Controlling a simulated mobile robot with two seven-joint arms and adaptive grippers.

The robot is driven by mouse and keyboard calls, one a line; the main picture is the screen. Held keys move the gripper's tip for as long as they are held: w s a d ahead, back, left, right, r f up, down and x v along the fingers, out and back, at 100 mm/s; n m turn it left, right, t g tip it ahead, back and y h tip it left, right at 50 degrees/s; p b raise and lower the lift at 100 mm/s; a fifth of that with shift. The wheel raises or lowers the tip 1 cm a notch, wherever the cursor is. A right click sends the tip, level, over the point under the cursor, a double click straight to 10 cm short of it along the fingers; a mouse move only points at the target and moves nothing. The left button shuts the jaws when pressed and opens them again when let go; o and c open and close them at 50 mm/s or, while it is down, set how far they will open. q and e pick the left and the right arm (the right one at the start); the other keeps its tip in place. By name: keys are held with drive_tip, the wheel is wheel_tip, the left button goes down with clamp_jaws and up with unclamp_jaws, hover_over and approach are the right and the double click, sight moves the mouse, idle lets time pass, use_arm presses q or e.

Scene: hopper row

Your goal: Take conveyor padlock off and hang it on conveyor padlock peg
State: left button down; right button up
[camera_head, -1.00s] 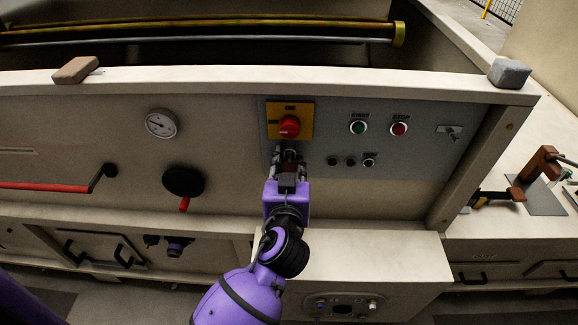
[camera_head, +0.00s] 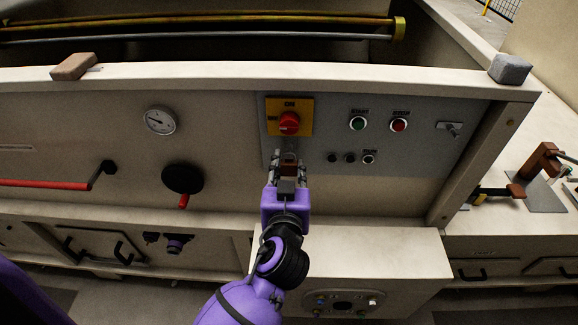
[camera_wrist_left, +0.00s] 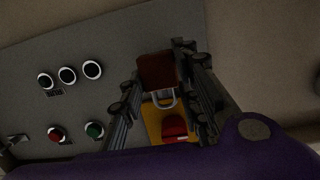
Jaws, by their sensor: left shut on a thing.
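The conveyor padlock (camera_wrist_left: 157,72) has a reddish-brown body and a pale shackle, seen in the left wrist view. My left gripper (camera_head: 289,157) is shut on its body, with a finger on each side. In the head view the padlock (camera_head: 288,168) is mostly hidden between the fingers, just below the yellow switch plate (camera_head: 303,104) with its red knob (camera_head: 289,122). The shackle points toward the switch; I cannot tell how far apart they are. I cannot make out the padlock peg. My right gripper is not in view.
The grey panel carries a green button (camera_head: 358,123), a red button (camera_head: 399,125), several small round fittings below, and a key switch (camera_head: 450,129). A black handwheel (camera_head: 182,179) and a gauge (camera_head: 160,120) are to the left. A ledge (camera_head: 385,245) juts out below.

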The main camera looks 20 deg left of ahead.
use_arm(q)
drive_tip(key=shift+s, duration=0.35)
drive_tip(key=shift+v, duration=1)
drive_tip(key=shift+d+f, duration=0.1)
idle(0.4)
drive_tip(key=c, duration=1.9)
unclamp_jaws()
drive_tip(key=c, duration=0.6)
